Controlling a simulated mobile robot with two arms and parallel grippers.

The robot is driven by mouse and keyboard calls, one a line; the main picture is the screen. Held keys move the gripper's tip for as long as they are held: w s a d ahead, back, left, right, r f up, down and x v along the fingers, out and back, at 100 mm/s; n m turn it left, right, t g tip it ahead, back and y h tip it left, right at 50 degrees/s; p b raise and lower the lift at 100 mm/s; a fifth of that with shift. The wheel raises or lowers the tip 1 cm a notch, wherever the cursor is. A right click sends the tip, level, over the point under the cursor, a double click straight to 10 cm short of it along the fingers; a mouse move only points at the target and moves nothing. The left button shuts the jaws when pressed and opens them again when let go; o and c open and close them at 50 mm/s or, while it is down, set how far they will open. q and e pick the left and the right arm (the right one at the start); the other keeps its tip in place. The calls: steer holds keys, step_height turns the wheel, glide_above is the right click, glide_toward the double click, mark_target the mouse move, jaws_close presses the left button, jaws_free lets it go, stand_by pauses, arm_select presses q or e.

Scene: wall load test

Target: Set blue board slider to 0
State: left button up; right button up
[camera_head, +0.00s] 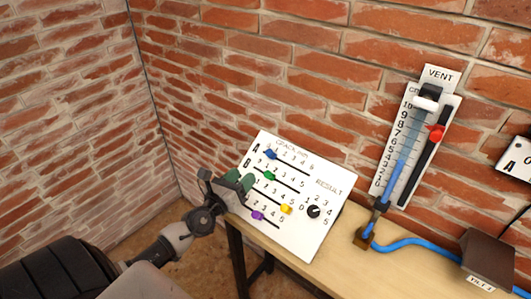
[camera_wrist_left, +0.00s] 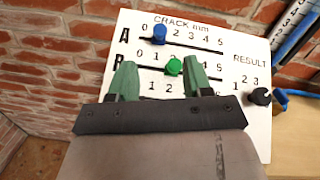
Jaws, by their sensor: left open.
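The white board (camera_head: 325,193) headed CRACK mm carries several slider rows and a RESULT dial. The blue slider (camera_head: 270,154) is on the top row, A, near its left end. In the left wrist view the blue slider (camera_wrist_left: 159,34) stands just right of the printed 0, around the 1, which it hides. My left gripper (camera_head: 238,182) is at the board's left edge, below the blue slider. In the left wrist view its green fingers (camera_wrist_left: 160,66) are open and apart, with the green slider (camera_wrist_left: 174,67) of row B showing between them. My right gripper is not in view.
Yellow (camera_head: 286,209) and purple (camera_head: 257,215) sliders are on lower rows. A black dial (camera_head: 313,211) is at the board's right. A VENT gauge (camera_head: 415,135) with a red knob is on the brick wall. A blue hose (camera_head: 410,243) runs along the wooden table (camera_head: 350,260).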

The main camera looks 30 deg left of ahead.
mark_target(267, 154)
arm_select(q)
steer(key=w+m, duration=0.1)
steer(key=w, duration=0.2)
steer(key=w+m, duration=0.1)
steer(key=w, duration=0.2)
steer(key=w+m, duration=0.1)
steer(key=w, duration=0.3)
steer(key=shift+m+g+h+p, duration=0.3)
steer(key=shift+g+h+p, duration=0.05)
steer(key=shift+g+h, duration=0.05)
steer(key=shift+w+d, duration=0.1)
steer(key=shift+w, duration=0.7)
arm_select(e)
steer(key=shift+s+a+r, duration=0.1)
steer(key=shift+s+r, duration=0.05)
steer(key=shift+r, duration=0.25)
arm_select(q)
jaws_close()
steer(key=a+b, duration=0.2)
steer(key=b, duration=0.1)
steer(key=shift+w+a+f, duration=0.1)
steer(key=shift+a+f, duration=0.15)
steer(key=shift+a, duration=0.15)
steer(key=shift+a+b, duration=0.3)
steer(key=shift+r, duration=0.3)
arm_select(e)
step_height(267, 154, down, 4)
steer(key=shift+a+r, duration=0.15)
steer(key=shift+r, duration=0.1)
